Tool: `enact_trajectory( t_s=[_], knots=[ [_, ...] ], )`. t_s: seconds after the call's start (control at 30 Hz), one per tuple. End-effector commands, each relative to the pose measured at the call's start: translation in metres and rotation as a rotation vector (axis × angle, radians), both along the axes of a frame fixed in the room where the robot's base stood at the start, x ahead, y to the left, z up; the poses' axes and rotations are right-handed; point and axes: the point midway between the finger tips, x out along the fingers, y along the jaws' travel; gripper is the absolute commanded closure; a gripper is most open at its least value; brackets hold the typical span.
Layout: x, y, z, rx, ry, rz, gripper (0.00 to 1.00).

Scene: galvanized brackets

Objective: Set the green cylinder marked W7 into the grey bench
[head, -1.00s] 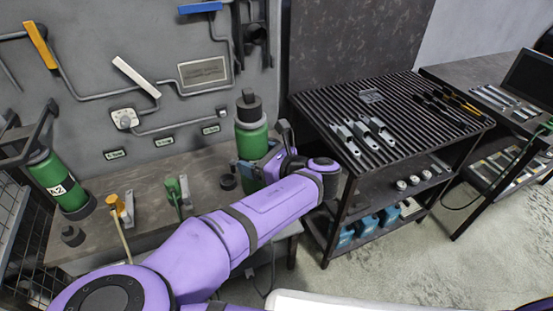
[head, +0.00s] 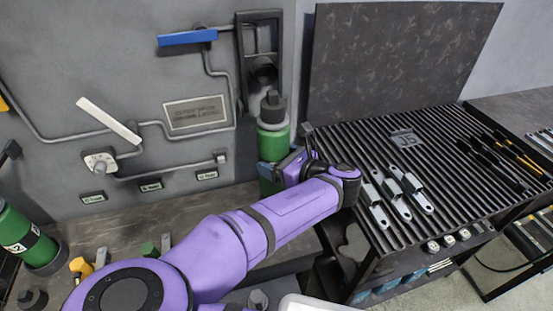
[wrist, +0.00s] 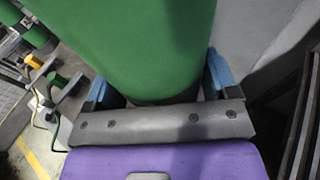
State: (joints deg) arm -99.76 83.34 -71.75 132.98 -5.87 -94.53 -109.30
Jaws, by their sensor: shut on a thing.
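A green cylinder (head: 272,143) with a dark cap is upright in my gripper (head: 285,168), in front of the wall panel at the bench's right end. Its marking is not visible. In the wrist view the cylinder (wrist: 150,40) fills the space between the blue fingertips of my gripper (wrist: 160,88), which is shut on it. The grey bench (head: 140,212) runs along the panel. A black bracket (head: 243,45) is fixed on the panel just above and behind the cylinder's cap.
Another banded green cylinder (head: 20,240) stands at the far left. A blue lever (head: 187,38), a white lever (head: 108,120) and pipes are on the panel. A slatted rack table (head: 440,150) with grey brackets (head: 400,200) stands close on the right.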

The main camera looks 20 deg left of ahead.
Motion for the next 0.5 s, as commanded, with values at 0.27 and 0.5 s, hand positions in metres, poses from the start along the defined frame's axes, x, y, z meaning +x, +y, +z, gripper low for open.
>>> enact_trajectory(
  t_s=[0.27,0.5],
  knots=[
    [0.000,0.000,-0.003,0.003,-0.003,0.000,0.94],
    [0.000,0.000,-0.016,0.002,-0.003,0.000,0.94]
  ],
)
